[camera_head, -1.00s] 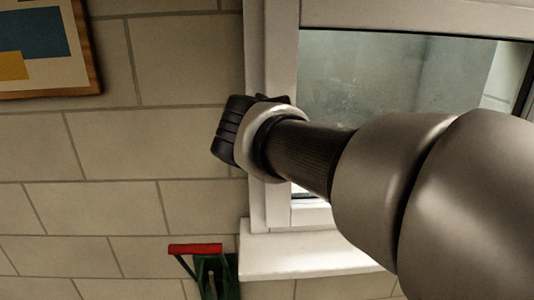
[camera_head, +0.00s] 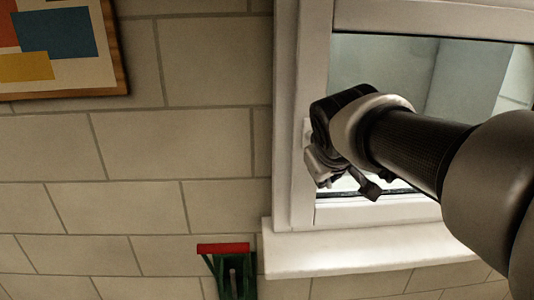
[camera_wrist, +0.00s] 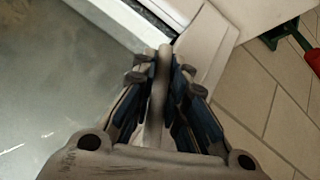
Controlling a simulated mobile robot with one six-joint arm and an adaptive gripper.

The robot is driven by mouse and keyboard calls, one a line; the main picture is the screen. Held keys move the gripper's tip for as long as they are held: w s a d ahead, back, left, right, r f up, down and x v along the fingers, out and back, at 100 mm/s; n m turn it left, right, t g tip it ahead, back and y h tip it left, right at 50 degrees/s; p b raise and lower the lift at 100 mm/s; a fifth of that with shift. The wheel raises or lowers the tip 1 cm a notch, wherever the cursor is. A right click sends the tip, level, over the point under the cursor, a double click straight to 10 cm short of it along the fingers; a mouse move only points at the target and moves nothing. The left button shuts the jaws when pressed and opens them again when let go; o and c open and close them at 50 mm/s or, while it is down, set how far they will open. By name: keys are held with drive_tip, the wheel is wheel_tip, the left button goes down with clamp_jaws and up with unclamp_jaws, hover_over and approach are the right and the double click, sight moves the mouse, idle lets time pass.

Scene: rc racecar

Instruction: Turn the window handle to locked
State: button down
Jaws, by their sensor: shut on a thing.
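The window handle (camera_wrist: 157,95) is a smooth grey bar in the middle of the wrist view, between the two dark fingers of my gripper (camera_wrist: 163,72). The fingers are closed on it from both sides. In the head view my gripper (camera_head: 345,176) is at the lower part of the window frame's left upright (camera_head: 297,160). There the gripper body and wrist hide most or all of the handle, so its angle is hard to tell. The window (camera_head: 400,70) has a pale frame around greyish glass, and the sash looks closed.
A white sill (camera_head: 340,248) juts out below the window. A green tool with a red grip (camera_head: 223,249) is at the wall below left of the window. A framed picture (camera_head: 60,50) hangs at upper left. The tiled wall (camera_head: 150,150) between is clear.

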idle(0.4)
drive_tip(key=c, duration=1.6)
unclamp_jaws()
drive_tip(key=v, duration=1.2)
